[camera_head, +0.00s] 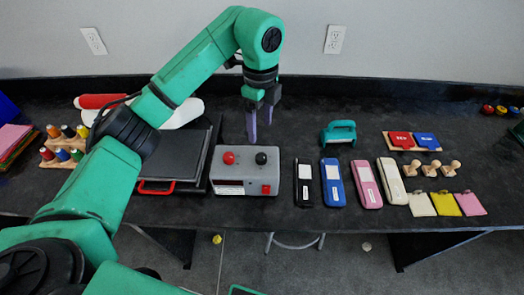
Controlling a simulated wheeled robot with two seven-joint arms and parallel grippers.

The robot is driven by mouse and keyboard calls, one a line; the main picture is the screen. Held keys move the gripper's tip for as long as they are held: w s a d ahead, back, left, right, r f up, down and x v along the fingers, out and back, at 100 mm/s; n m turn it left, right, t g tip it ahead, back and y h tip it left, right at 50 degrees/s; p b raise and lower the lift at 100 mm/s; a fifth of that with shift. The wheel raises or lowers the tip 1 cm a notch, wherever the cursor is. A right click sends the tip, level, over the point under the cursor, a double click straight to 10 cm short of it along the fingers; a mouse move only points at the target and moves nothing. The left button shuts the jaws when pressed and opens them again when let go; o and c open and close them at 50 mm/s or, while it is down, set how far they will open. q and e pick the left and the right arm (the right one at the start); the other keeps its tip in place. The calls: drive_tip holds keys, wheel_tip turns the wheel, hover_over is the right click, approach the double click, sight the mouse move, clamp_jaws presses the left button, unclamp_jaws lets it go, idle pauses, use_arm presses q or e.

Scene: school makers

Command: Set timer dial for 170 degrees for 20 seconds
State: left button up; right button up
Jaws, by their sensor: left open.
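A grey control box (243,172) stands on the black table, left of the middle. On its top are a red knob (229,158) and a black knob (261,158); which one is the timer dial cannot be read. A red switch (266,189) and a white label are on its front. My left gripper (260,122) is open and empty, its purple fingers pointing down above and behind the box, apart from both knobs. My right gripper is not in view.
A dark flat press (175,155) with a red handle (157,187) adjoins the box's left side. Several coloured cases, starting with a black one (304,182), lie to the right. A teal handled tool (339,133) sits behind them. Thread spools (62,154) stand at left.

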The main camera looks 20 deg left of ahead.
sight(261, 156)
use_arm(q)
wheel_tip(261, 156, down, 12)
drive_tip(key=shift+w+r+p, duration=0.1)
drive_tip(key=shift+r+p, duration=0.1)
drive_tip(key=shift+p, duration=0.85)
clamp_jaws()
